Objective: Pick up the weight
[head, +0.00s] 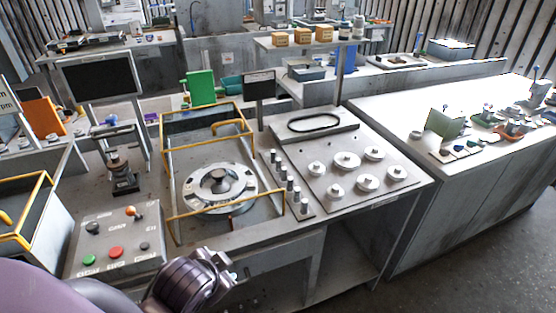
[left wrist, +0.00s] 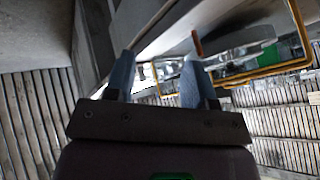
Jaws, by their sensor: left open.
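Several round silver weights with knobs, one of them this weight (head: 347,160), sit on a flat grey plate (head: 318,173) right of the yellow-framed machine. A row of small upright cylindrical pieces (head: 290,183) stands on a strip along the plate's left side. I cannot tell which one the task means. My left gripper (left wrist: 157,78) is open in the left wrist view, with nothing visible between its two blue-grey fingers. In the head view my left arm shows at the bottom, left of the weights, and its fingertips are not visible. My right gripper is not in view.
A yellow guard frame (head: 245,125) surrounds a round rotor (head: 219,184) beside the weights. A button panel (head: 115,238) and a dark monitor (head: 98,78) are at left. A dark display (head: 259,86) rises behind the plate. A long grey bench (head: 440,200) stands at right.

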